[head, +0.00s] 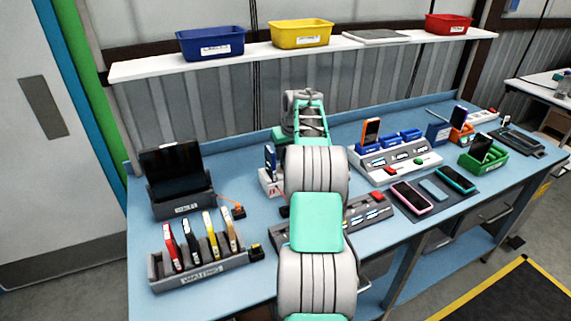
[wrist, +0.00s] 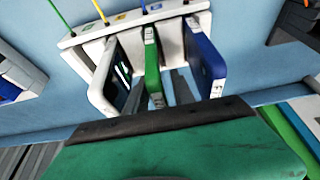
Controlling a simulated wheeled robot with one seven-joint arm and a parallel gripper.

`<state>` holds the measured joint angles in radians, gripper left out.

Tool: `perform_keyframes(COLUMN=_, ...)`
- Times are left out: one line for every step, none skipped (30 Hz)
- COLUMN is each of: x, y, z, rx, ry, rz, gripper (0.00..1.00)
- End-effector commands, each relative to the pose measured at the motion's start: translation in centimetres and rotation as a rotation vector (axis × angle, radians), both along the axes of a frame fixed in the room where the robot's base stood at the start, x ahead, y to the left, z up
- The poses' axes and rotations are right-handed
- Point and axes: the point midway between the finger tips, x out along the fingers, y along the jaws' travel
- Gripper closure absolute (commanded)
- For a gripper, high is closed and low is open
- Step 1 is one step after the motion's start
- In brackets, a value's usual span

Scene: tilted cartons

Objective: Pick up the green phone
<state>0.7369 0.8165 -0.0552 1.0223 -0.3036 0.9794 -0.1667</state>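The green phone (wrist: 153,70) stands on edge in a white holder (wrist: 128,22) in the wrist view, between a white phone (wrist: 104,75) and a blue phone (wrist: 203,62). My gripper (wrist: 157,88) is close to it. Grey finger-like parts show on both sides of the green phone, with gaps, so the gripper looks open; the green hand and dark bar hide their bases. In the head view my arm covers the gripper and the green phone. Only the left part of the white holder (head: 267,183) and a blue device (head: 271,158) show there.
A grey rack (head: 200,272) with several upright phones stands at the front left, a dark screen stand (head: 178,183) behind it. Right of my arm are a white charging dock (head: 400,163), a mat with flat phones (head: 432,203), and a green bin (head: 484,160).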

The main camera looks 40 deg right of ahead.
Motion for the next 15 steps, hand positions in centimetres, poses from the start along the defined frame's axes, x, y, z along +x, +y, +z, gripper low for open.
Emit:
perform_keyframes(x=-0.01, y=-0.01, z=0.0, rx=0.0, ry=0.0, rz=0.0, gripper=0.75)
perform_keyframes(x=-0.01, y=0.0, z=0.0, rx=0.0, ry=0.0, rz=0.0, gripper=0.77)
perform_keyframes(x=-0.02, y=-0.01, z=0.01, rx=0.0, ry=0.0, rz=0.0, gripper=0.81)
perform_keyframes(x=-0.02, y=-0.01, z=0.01, rx=0.0, ry=0.0, rz=0.0, gripper=0.83)
perform_keyframes(x=-0.01, y=0.0, z=0.01, rx=0.0, ry=0.0, rz=0.0, gripper=0.85)
perform_keyframes(x=-0.02, y=0.0, z=0.01, rx=0.0, ry=0.0, rz=0.0, gripper=0.89)
perform_keyframes(x=-0.02, y=0.0, z=0.01, rx=0.0, ry=0.0, rz=0.0, gripper=0.91)
perform_keyframes(x=-0.02, y=0.0, z=0.01, rx=0.0, ry=0.0, rz=0.0, gripper=0.94)
perform_keyframes(x=-0.02, y=0.0, z=0.01, rx=0.0, ry=0.0, rz=0.0, gripper=0.97)
perform_keyframes(x=-0.01, y=-0.01, z=0.03, rx=0.0, ry=0.0, rz=0.0, gripper=0.99)
perform_keyframes(x=-0.01, y=-0.01, z=0.03, rx=0.0, ry=0.0, rz=0.0, gripper=1.0)
perform_keyframes(x=-0.01, y=-0.01, z=0.03, rx=0.0, ry=0.0, rz=0.0, gripper=1.0)
perform_keyframes(x=-0.01, y=-0.01, z=0.03, rx=0.0, ry=0.0, rz=0.0, gripper=1.0)
perform_keyframes(x=-0.01, y=-0.01, z=0.03, rx=0.0, ry=0.0, rz=0.0, gripper=1.0)
perform_keyframes(x=-0.01, y=-0.01, z=0.03, rx=0.0, ry=0.0, rz=0.0, gripper=1.0)
